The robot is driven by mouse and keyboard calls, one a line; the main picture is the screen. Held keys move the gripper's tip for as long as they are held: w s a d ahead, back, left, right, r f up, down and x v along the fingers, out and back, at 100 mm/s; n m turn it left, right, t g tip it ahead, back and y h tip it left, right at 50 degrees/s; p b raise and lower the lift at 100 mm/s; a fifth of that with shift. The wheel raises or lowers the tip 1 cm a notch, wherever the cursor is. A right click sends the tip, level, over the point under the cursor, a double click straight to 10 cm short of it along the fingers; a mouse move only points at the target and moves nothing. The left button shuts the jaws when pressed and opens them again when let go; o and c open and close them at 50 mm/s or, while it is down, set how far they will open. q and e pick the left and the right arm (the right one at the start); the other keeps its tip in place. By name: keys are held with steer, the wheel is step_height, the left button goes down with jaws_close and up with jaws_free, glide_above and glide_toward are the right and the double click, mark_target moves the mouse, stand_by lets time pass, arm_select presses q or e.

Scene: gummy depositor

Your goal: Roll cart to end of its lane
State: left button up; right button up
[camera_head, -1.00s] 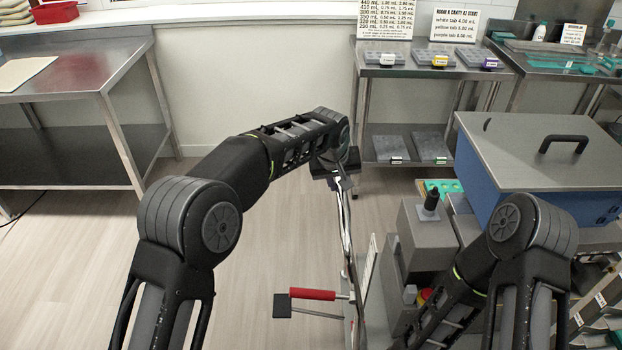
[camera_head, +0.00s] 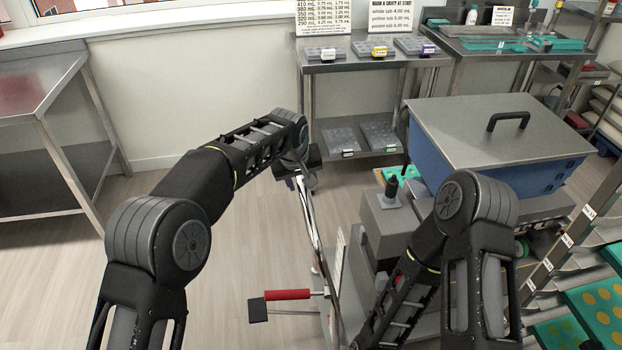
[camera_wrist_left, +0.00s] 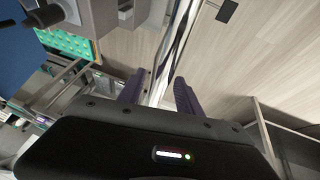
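A long shiny metal bar (camera_head: 313,222) runs toward me from my left gripper (camera_head: 297,178), beside a grey machine block (camera_head: 392,222); I cannot tell for certain whether both belong to the cart. In the left wrist view the bar (camera_wrist_left: 171,58) passes between the two dark fingers of the left gripper (camera_wrist_left: 160,92). The fingers stand apart, and I cannot tell whether they press on it. A red handle (camera_head: 287,294) with a black pad sticks out left of the bar. My right forearm reaches down in front of the machine; its gripper is out of view.
A steel table (camera_head: 40,82) stands at the left and a shelf table (camera_head: 372,64) at the back. A blue bin with a grey lid (camera_head: 495,130) is right of the machine. A rack with dotted green trays (camera_head: 600,312) is at the right. The floor (camera_head: 215,260) at left is clear.

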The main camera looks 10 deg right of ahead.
arm_select(q)
steer(key=shift+d, duration=0.25)
steer(key=shift+s+d+r, duration=0.15)
steer(key=shift+r, duration=0.05)
steer(key=shift+s+d, duration=0.1)
steer(key=shift+d, duration=0.4)
arm_select(e)
steer(key=shift+d, duration=0.1)
arm_select(q)
steer(key=shift+d, duration=0.2)
arm_select(e)
steer(key=shift+d, duration=0.2)
arm_select(q)
steer(key=shift+a, duration=0.25)
steer(key=b+v, duration=0.1)
steer(key=v, duration=0.6)
steer(key=shift+s+r, duration=0.1)
steer(key=shift+r, duration=0.3)
arm_select(e)
steer(key=shift+f, duration=0.7)
